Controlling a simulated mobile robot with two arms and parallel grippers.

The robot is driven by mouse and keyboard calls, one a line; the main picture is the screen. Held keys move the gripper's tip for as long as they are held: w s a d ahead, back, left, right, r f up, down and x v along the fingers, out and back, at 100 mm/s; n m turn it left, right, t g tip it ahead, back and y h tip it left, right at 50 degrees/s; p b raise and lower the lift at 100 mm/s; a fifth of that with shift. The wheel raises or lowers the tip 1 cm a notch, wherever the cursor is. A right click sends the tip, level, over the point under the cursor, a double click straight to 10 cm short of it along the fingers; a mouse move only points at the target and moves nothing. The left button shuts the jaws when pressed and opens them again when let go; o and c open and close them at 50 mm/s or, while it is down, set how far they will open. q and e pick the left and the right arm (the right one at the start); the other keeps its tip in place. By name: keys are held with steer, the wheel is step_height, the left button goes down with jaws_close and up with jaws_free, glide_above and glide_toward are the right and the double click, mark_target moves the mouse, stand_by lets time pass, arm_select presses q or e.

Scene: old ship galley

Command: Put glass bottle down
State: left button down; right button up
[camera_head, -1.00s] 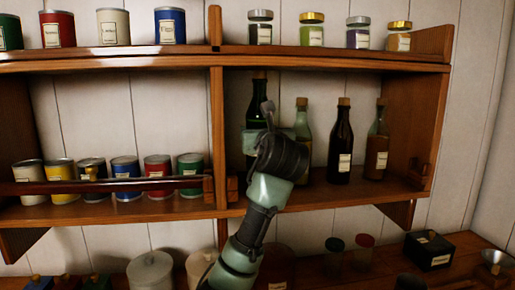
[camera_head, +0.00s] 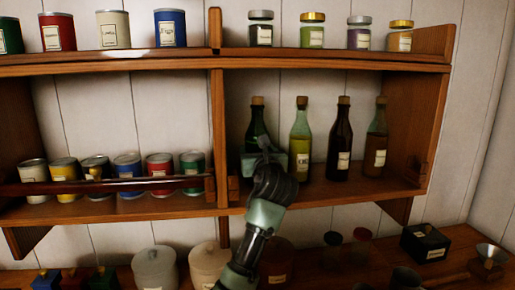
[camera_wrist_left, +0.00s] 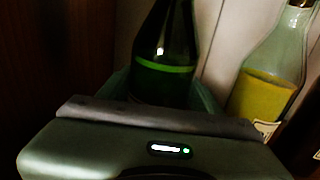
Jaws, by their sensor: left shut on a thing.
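The dark green glass bottle (camera_head: 257,122) with a cork is upright in the right bay of the wall shelf, at the left end of a row of bottles. My left gripper (camera_head: 263,160) is shut on its body from the front. The bottle's cork is level with its neighbours' corks. Its base is hidden behind my gripper, so I cannot tell whether it touches the board. In the left wrist view the green bottle (camera_wrist_left: 163,55) stands between the fingers, with a green liquid line showing. My right gripper is not in view.
A yellow-green bottle (camera_head: 300,145) stands close to the right, then a dark bottle (camera_head: 340,145) and a brownish one (camera_head: 376,145). The shelf divider (camera_head: 217,130) is close on the left. Small jars (camera_head: 311,33) stand on the board above.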

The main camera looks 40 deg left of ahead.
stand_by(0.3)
arm_select(q)
steer(key=shift+c, duration=1.5)
jaws_free()
steer(key=shift+f, duration=0.1)
steer(key=shift+s+d, duration=0.1)
steer(key=b+v, duration=0.3)
steer(key=v, duration=0.9)
steer(key=shift+r, duration=0.25)
